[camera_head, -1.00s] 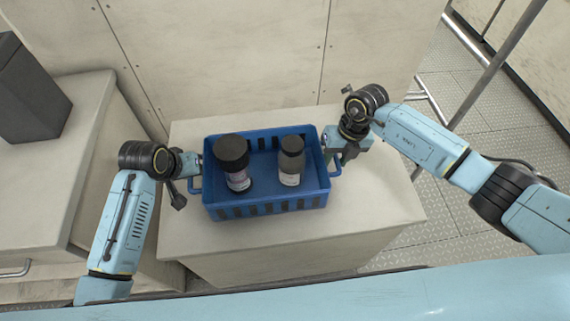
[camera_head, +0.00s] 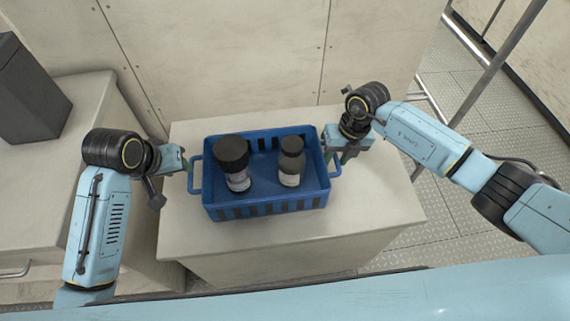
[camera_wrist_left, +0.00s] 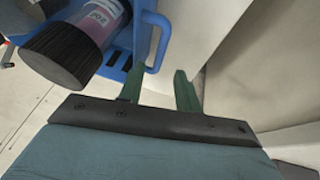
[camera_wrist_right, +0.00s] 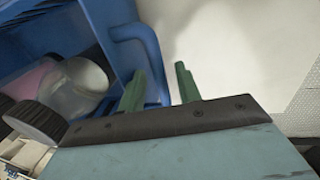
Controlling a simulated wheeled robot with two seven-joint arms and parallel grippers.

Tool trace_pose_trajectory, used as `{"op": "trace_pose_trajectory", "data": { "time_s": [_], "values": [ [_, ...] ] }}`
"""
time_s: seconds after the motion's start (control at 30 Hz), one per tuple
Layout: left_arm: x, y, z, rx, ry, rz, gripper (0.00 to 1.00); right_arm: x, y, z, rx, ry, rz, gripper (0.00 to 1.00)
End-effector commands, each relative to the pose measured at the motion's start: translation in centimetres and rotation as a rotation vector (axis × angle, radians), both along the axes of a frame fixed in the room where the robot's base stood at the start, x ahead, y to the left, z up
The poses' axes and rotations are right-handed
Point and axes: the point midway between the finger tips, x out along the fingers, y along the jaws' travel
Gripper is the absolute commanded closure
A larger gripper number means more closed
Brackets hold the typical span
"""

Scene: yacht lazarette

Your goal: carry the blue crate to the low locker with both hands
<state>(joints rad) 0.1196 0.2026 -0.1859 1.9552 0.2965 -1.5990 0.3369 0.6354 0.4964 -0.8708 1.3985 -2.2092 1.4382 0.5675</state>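The blue crate (camera_head: 265,208) sits level on a beige locker-like block (camera_head: 380,225) in the head view, with a loop handle on each short side. Two dark-capped jars stand inside it, a wider one (camera_head: 234,163) and a slimmer one (camera_head: 290,163). My left gripper (camera_head: 189,165) is open and empty beside the left handle (camera_head: 194,178). In the left wrist view that handle (camera_wrist_left: 160,45) lies beyond the spread fingers. My right gripper (camera_head: 335,157) is open at the right handle (camera_head: 337,170); in the right wrist view the handle (camera_wrist_right: 150,50) runs behind one finger.
Another beige locker (camera_head: 85,110) stands at the left with a dark grey box (camera_head: 30,90) on it. A pale panelled wall (camera_head: 240,50) rises behind the crate. A metal pole (camera_head: 495,70) and open patterned floor (camera_head: 455,85) are at the right.

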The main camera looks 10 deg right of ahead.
Motion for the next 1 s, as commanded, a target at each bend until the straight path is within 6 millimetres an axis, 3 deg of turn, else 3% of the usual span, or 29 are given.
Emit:
{"op": "trace_pose_trajectory", "data": {
  "time_s": [0.5,0.7,1.0],
  "values": [
    [0.0,0.0,0.0,0.0,-0.001,0.0,0.66,0.2,-1.9,9.7,-0.003,-0.003,-0.001,0.66],
    [0.0,0.0,0.0,0.0,-0.001,0.0,0.66,0.1,-2.1,11.1,-0.002,-0.001,0.0,0.66],
    [0.0,0.0,0.0,0.0,-0.001,0.0,0.66,0.1,-2.1,11.1,-0.002,-0.001,0.0,0.66]
  ]
}}
